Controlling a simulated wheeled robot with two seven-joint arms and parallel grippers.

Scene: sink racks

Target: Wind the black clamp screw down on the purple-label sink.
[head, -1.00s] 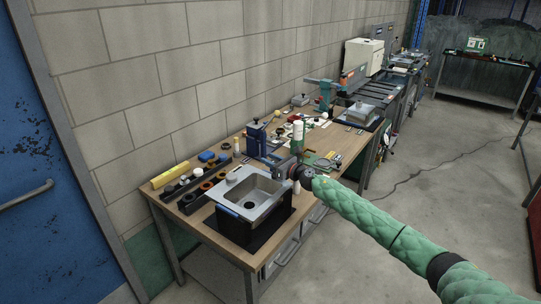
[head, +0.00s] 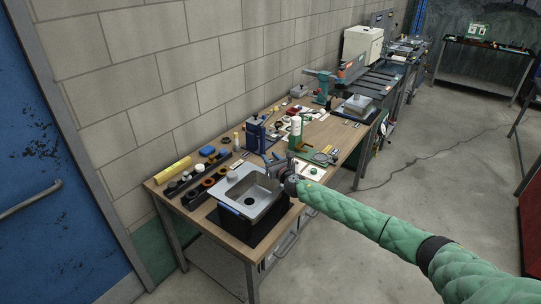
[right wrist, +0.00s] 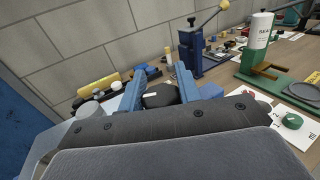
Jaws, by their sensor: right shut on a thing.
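The steel sink (head: 239,193) sits on a black base near the front edge of the wooden bench, with a small blue-looking label (head: 229,210) on its front left edge. I cannot make out a purple label. My right gripper (head: 268,163) is over the sink's back right corner. In the right wrist view its two blue fingers (right wrist: 158,86) are shut on a black knob-like piece (right wrist: 160,97), which looks like the clamp screw. Its lower end and thread are hidden by the gripper body. My left gripper is out of view.
A blue press (head: 254,136) stands behind the gripper. A green stand with a white cylinder (head: 295,130) is to the right. Open floor lies right of the bench.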

